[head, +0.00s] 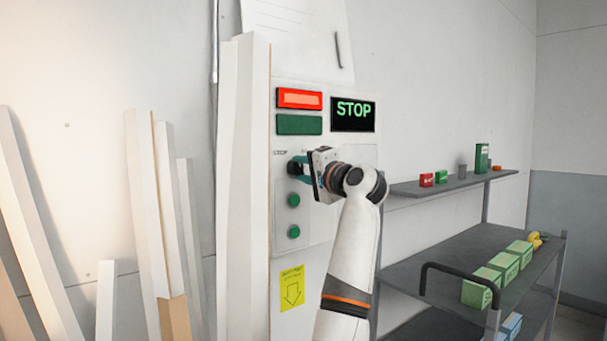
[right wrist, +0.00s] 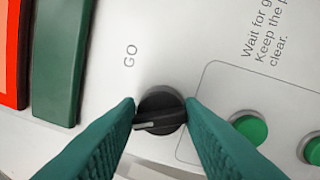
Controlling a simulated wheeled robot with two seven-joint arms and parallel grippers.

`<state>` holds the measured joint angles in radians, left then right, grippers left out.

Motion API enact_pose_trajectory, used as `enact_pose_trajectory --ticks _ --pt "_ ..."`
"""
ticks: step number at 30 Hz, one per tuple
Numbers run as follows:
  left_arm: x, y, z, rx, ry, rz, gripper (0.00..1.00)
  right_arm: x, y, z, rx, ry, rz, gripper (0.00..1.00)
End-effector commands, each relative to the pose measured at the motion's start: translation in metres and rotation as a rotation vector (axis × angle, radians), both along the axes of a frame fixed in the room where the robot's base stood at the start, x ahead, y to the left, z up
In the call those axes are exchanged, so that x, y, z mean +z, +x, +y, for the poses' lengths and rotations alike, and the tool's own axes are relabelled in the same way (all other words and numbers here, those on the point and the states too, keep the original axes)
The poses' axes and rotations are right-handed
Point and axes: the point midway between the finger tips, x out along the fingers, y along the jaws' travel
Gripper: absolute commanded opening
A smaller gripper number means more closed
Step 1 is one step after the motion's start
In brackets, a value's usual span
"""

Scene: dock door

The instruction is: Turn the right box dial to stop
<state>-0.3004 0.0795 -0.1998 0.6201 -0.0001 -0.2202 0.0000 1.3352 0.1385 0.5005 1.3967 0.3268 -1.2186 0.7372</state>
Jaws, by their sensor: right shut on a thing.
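The control box (head: 325,225) is a pale panel on the wall in the head view. Its black round dial (right wrist: 162,98) sits between the fingertips of my right gripper (head: 300,167) in the right wrist view, one finger on each side. The gripper is shut on the dial. The dial's white mark points to the lower left in that view, away from the printed GO. The display (head: 353,114) reads STOP in green. My left gripper is not in view.
A bright red lamp (head: 299,98) sits above a dark green one (head: 299,124). Green buttons (head: 293,200) are below the dial. A grey shelf cart (head: 450,260) with small boxes stands at right. White boards (head: 150,210) lean at left.

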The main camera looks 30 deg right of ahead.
Motion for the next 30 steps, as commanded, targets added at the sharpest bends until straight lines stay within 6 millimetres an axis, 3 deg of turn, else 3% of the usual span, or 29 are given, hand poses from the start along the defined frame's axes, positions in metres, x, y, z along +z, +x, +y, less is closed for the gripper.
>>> enact_pose_trajectory --ticks 1,12,30 --pt "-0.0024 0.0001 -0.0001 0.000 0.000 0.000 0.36 -0.0082 0.0023 0.0004 0.004 -0.033 0.015 0.12" --pt "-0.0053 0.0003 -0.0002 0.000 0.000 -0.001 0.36 -0.0081 0.0028 0.0010 0.007 -0.211 0.002 0.12" --pt "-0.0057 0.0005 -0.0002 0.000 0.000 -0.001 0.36 -0.0079 0.0031 0.0013 0.007 -0.248 -0.002 0.12"
